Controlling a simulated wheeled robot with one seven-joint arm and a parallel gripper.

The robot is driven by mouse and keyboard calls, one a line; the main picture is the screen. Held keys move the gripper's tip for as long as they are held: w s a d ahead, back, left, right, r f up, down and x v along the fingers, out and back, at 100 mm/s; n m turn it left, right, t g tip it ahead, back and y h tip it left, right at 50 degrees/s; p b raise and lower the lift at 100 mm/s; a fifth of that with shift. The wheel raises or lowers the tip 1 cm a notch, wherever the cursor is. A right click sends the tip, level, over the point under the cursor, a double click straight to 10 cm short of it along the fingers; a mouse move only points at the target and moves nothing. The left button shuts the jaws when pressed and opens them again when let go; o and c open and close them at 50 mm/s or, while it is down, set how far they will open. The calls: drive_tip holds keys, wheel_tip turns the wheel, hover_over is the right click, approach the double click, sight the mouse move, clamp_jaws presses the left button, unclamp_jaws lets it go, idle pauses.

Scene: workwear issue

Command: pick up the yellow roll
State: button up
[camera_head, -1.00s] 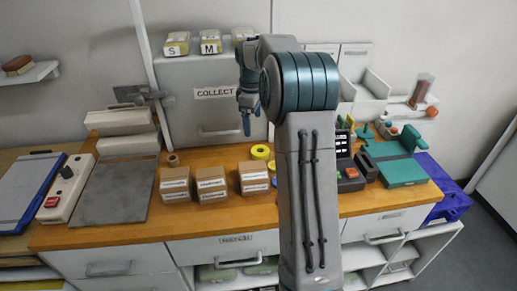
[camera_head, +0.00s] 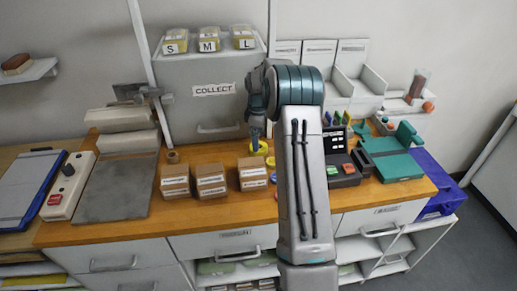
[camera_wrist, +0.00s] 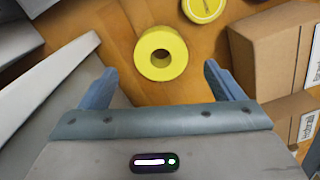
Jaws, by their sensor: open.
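The yellow roll (camera_wrist: 176,45) lies flat on the wooden counter in the wrist view, its round hole facing up. It sits ahead of my gripper (camera_wrist: 156,80), roughly centred between the two spread blue fingers and apart from them. My gripper is open and empty. In the head view the yellow roll (camera_head: 260,147) is partly hidden behind my gripper (camera_head: 256,143), which hangs above the counter behind the cardboard boxes.
Cardboard boxes (camera_head: 211,187) stand in a row in front of the roll. A yellow round item (camera_wrist: 203,8) lies close to it. A grey COLLECT cabinet (camera_head: 213,107) rises behind. A red-buttoned device (camera_head: 345,177) and a green tool (camera_head: 395,165) are at right.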

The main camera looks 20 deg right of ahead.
sight(263, 146)
drive_tip(key=shift+s+f+p, duration=0.1)
drive_tip(key=shift+f+p, duration=0.6)
drive_tip(key=shift+f, duration=1.65)
drive_tip(key=shift+c, duration=0.4)
drive_tip(key=c, duration=1)
